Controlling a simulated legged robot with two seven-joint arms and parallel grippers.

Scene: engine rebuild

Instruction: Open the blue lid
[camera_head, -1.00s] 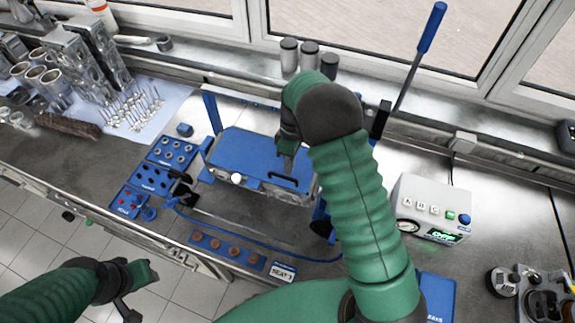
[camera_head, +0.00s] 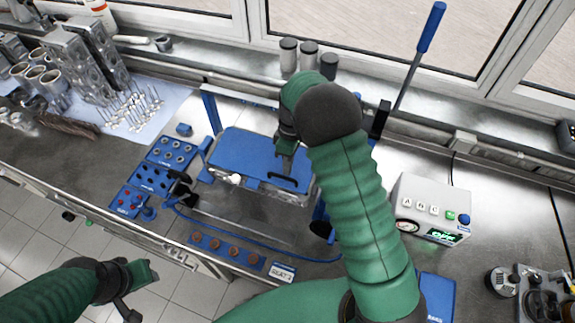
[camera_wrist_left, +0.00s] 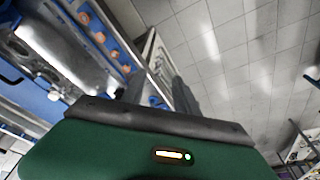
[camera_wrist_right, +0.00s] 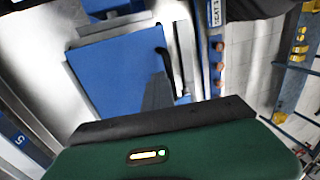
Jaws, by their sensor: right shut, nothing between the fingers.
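The blue lid (camera_head: 248,152) lies shut and flat on a metal box at the middle of the bench. Its black bar handle (camera_head: 284,183) sits near the front right edge. My right gripper (camera_head: 283,170) is shut and empty, pointing down over the lid just behind the handle. In the right wrist view, the lid (camera_wrist_right: 112,70) fills the middle and the fingers (camera_wrist_right: 158,92) are close beside the handle (camera_wrist_right: 166,66). I cannot tell whether they touch it. My left gripper (camera_head: 139,292) hangs low at the left, off the bench front, open and empty.
Blue part trays (camera_head: 153,178) stand left of the box. A blue strip with copper-coloured rings (camera_head: 227,249) lies in front. A control box (camera_head: 433,209) stands at the right, and a blue-handled lever (camera_head: 431,28) rises behind. My right forearm hides the bench right of the lid.

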